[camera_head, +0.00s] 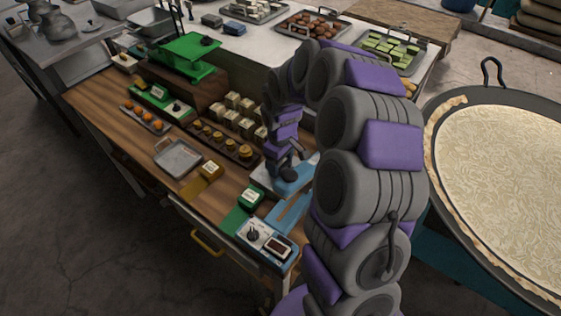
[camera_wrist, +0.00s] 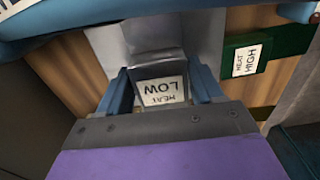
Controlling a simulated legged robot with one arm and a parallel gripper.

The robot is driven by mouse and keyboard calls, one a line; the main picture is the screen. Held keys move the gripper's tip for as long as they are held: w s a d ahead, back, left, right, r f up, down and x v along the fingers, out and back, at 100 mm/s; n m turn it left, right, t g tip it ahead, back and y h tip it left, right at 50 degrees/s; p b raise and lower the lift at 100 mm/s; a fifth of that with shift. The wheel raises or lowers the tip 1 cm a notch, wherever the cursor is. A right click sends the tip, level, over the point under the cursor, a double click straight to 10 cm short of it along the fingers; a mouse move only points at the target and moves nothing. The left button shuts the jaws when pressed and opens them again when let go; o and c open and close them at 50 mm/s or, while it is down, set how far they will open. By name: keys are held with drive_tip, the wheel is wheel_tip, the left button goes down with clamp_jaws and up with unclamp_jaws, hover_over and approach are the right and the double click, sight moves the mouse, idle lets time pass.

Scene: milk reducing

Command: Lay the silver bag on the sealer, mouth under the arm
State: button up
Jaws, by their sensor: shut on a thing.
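My gripper (camera_head: 287,173) is low over the wooden bench at the blue sealer. In the wrist view its two blue fingers (camera_wrist: 163,85) are shut on the grey block of the silver bag, labelled HEAT LOW. The flat silver bag (camera_wrist: 197,45) spreads from this block toward the top of the wrist view. Its far end is cut off or hidden, so I cannot tell whether its mouth is under the sealer's arm. The sealer (camera_head: 268,242) has a dial and dark display at its front end. My arm hides much of it in the head view.
A green bag (camera_head: 233,221) with a HEAT HIGH block lies beside the sealer. A gold bag (camera_head: 196,190) and a metal tray (camera_head: 178,157) lie farther left. Jars and pale cubes stand behind. A large pan (camera_head: 500,190) is at the right.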

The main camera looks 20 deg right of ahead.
drive_tip(key=shift+f, duration=0.35)
idle(0.3)
drive_tip(key=o, duration=1.2)
drive_tip(key=shift+c, duration=0.2)
drive_tip(key=shift+r, duration=0.1)
wheel_tip(320, 180, up, 17)
drive_tip(key=p, duration=0.3)
